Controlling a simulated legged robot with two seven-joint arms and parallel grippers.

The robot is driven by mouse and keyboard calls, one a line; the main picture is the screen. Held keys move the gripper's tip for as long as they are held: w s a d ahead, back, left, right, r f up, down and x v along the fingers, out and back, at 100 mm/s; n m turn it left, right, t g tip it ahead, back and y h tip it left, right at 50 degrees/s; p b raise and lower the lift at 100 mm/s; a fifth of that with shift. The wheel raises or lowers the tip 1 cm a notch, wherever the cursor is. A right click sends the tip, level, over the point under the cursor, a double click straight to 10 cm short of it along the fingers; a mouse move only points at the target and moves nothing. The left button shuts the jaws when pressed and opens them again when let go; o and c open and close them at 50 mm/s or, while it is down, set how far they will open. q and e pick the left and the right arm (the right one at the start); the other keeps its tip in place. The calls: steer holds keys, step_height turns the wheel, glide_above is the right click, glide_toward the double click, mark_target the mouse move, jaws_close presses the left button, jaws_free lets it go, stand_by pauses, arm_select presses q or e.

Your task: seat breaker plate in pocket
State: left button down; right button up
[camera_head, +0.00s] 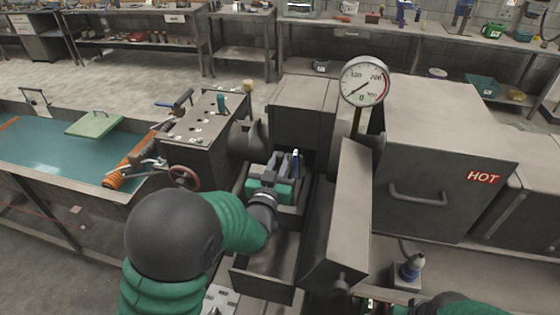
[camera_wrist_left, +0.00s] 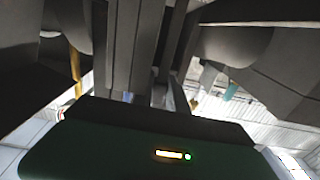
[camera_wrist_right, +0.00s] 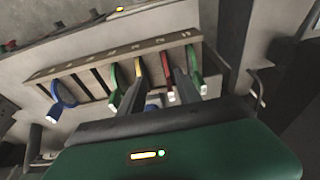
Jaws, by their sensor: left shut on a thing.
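My left gripper (camera_head: 292,162) reaches into the gap between the dark machine block on the left and the open hinged metal part (camera_head: 340,215) on the right. Its fingers also show in the left wrist view (camera_wrist_left: 150,45), close together between dark metal parts. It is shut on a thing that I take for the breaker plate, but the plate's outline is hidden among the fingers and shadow. The pocket cannot be made out clearly.
A pressure gauge (camera_head: 364,82) stands behind the open part. A large box marked HOT (camera_head: 450,150) is at the right. A grey trough (camera_head: 266,270) lies below my left gripper. A water bath (camera_head: 60,160) and a red handwheel (camera_head: 184,177) are at the left.

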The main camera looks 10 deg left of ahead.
arm_select(q)
steer(key=shift+f+b, duration=2.75)
steer(key=shift+b, duration=0.05)
arm_select(e)
steer(key=shift+s+x, duration=0.2)
steer(key=shift+x, duration=0.75)
steer(key=shift+s+x, duration=0.2)
steer(key=shift+x, duration=0.7)
steer(key=shift+s+x, duration=0.2)
steer(key=shift+x, duration=0.75)
